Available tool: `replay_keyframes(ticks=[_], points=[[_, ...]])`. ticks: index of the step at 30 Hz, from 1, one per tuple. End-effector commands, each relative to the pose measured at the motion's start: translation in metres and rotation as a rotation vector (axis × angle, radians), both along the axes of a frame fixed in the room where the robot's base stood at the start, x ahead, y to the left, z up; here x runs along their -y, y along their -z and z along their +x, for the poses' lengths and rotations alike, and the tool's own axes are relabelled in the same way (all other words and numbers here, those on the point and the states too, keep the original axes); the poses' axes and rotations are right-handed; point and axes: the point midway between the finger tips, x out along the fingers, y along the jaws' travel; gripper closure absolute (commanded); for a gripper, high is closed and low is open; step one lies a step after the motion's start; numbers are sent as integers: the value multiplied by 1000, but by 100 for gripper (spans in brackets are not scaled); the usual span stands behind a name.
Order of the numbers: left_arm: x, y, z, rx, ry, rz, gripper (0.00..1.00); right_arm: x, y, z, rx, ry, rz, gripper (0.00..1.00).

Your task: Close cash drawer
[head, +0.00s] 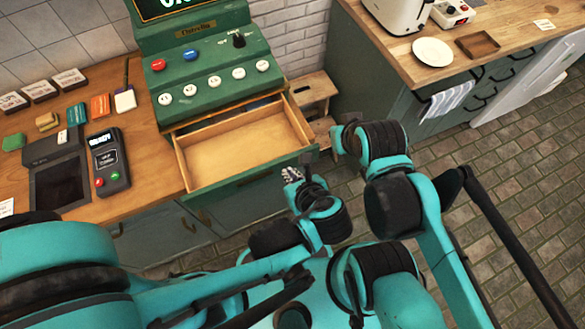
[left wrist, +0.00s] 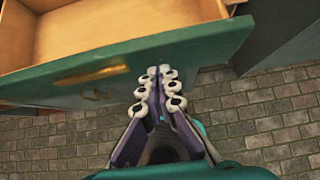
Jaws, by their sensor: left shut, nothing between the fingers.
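The cash drawer (head: 235,150) is pulled out from the green cash register (head: 200,70), and its wooden inside looks empty. In the left wrist view, the drawer's green front (left wrist: 190,50) with a brass handle (left wrist: 92,75) spans the upper part. My left gripper (head: 291,175) is just in front of the drawer front, near its right end. In the left wrist view its fingers (left wrist: 157,88) are together and hold nothing. They overlap the drawer front's lower edge in that view; I cannot tell whether they touch it. My right gripper's fingers are not visible.
A card terminal (head: 107,160) and a dark tray (head: 60,182) lie on the wooden counter left of the drawer. A wooden step stool (head: 313,92) stands right of the register. A side counter with a white plate (head: 432,51) is at upper right. The brick floor (head: 500,200) is open.

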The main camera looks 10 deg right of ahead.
Motion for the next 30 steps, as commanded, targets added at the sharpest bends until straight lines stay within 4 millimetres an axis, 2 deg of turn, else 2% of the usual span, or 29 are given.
replay_keyframes(ticks=[13,17,23,30], points=[[-1,0,-1,0,1,0,100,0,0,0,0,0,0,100],[-2,0,4,0,1,-1,100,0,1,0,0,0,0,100],[-11,1,36,0,-6,-1,100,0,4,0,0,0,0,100],[-27,2,100,0,-8,-1,100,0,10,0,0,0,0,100]])
